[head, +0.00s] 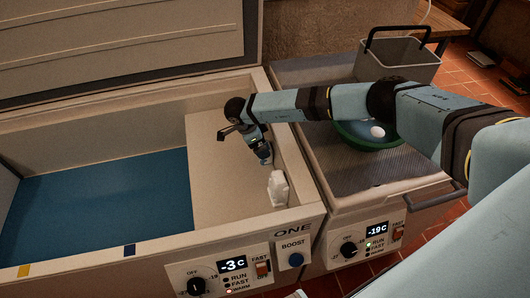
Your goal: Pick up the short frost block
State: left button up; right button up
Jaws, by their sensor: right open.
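A short white frost block (278,188) stands on the raised beige step inside the chest freezer marked ONE, close to its right wall and front corner. My right gripper (266,158) hangs over the step, a little above and behind the block. It points downward, is open and holds nothing. A gap shows between the fingers and the block. My left gripper is not in view.
The freezer's front rim (150,255) and right wall are close to the block. The blue freezer floor (110,195) is bare. A second unit on the right bears a grey basket (400,62) and a green bowl (345,134) under my right arm.

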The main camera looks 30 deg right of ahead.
aim_at(268, 162)
jog(key=x, duration=0.3)
jog(key=shift+w+d+f, duration=0.1)
jog(key=c, duration=1.1)
